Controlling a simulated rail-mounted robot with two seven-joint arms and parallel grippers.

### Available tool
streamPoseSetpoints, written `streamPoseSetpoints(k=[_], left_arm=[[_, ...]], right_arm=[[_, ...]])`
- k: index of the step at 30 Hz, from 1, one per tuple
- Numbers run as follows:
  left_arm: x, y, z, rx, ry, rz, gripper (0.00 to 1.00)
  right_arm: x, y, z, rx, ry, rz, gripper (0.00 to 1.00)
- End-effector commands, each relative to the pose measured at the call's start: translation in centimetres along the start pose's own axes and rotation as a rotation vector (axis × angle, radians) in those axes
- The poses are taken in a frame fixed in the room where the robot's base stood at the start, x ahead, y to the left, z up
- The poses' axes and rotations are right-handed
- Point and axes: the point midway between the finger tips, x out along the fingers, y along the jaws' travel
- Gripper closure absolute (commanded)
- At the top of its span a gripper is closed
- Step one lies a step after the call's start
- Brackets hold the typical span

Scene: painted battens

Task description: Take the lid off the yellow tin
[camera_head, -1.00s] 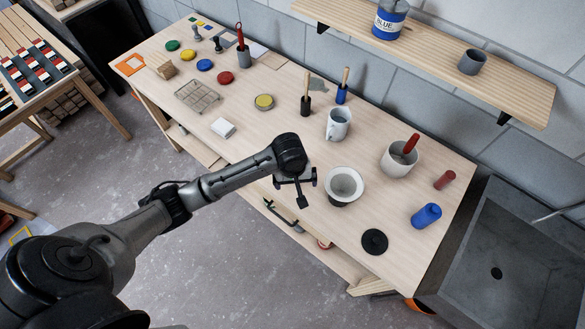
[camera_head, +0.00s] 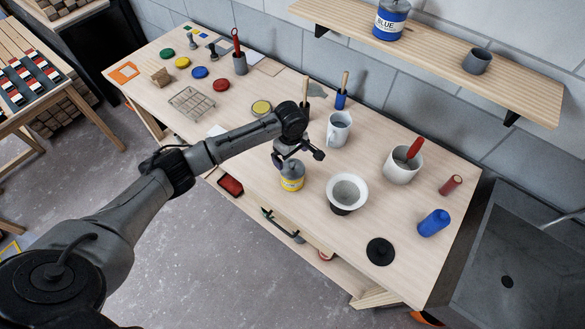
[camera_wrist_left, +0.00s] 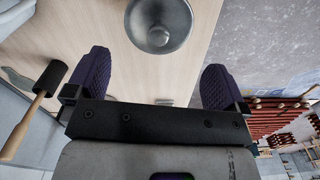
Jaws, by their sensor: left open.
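The yellow tin (camera_head: 291,184) stands upright near the front edge of the bench, its upper part partly covered by my gripper. Its grey metal lid (camera_wrist_left: 180,18) with a round knob shows at the top of the left wrist view, cut off by the frame edge. The lid appears to be on the tin. My left gripper (camera_head: 298,156) is just above the tin in the head view. In the left wrist view the gripper (camera_wrist_left: 154,78) is open, with nothing between its fingers and the lid beyond them. My right gripper is not in view.
A white bowl (camera_head: 360,188) stands right of the tin and a white mug (camera_head: 339,130) behind it. A black disc (camera_head: 380,252) and a blue bottle (camera_head: 434,223) are further right. A shallow yellow-topped round tin (camera_head: 261,108) lies behind my arm. A shelf (camera_head: 430,50) hangs above the back.

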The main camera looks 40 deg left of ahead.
Motion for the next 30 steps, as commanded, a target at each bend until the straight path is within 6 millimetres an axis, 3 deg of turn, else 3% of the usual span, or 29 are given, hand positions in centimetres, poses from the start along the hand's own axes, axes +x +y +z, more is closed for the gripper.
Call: streamPoseSetpoints(k=[8, 19, 30], left_arm=[[1.5, 0.0, 0.1, 0.001, 0.0, 0.001, 0.0], [5.7, 0.2, 0.7, 0.001, 0.001, 0.0, 0.0], [6.4, 0.2, 0.7, 0.002, 0.001, 0.002, 0.0]], right_arm=[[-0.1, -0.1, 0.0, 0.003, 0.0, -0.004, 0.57], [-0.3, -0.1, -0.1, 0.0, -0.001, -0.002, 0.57], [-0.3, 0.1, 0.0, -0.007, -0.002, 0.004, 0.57]])
